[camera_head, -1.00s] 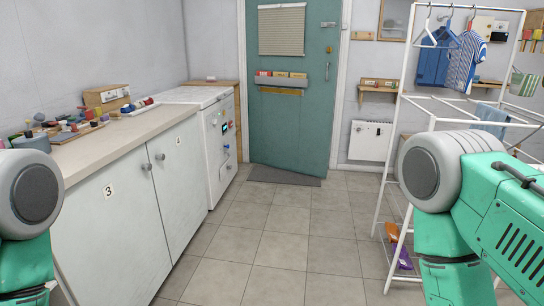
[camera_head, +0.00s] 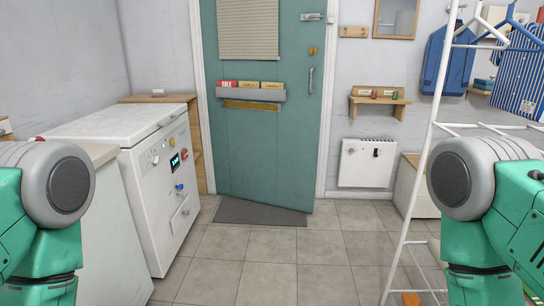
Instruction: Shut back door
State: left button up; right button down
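The teal back door (camera_head: 265,150) stands ahead, in the middle of the head view. Its bottom edge slants, with the right corner nearer to me, so it looks slightly ajar toward the room. A lever handle (camera_head: 312,17), a brass lock (camera_head: 312,51) and a vertical pull handle (camera_head: 311,80) sit near its right edge. The white door frame (camera_head: 328,120) runs along that side. My arms show at the left and right edges, well short of the door. Neither gripper is in view.
A dark mat (camera_head: 250,213) lies below the door. A white appliance (camera_head: 165,200) and counter line the left. A white heater (camera_head: 366,163) hangs right of the door. A white drying rack (camera_head: 420,170) with clothes stands at the right. The tiled floor (camera_head: 270,270) between is clear.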

aim_at(269, 158)
jog(key=i, duration=2.05)
jog(key=j, duration=0.1)
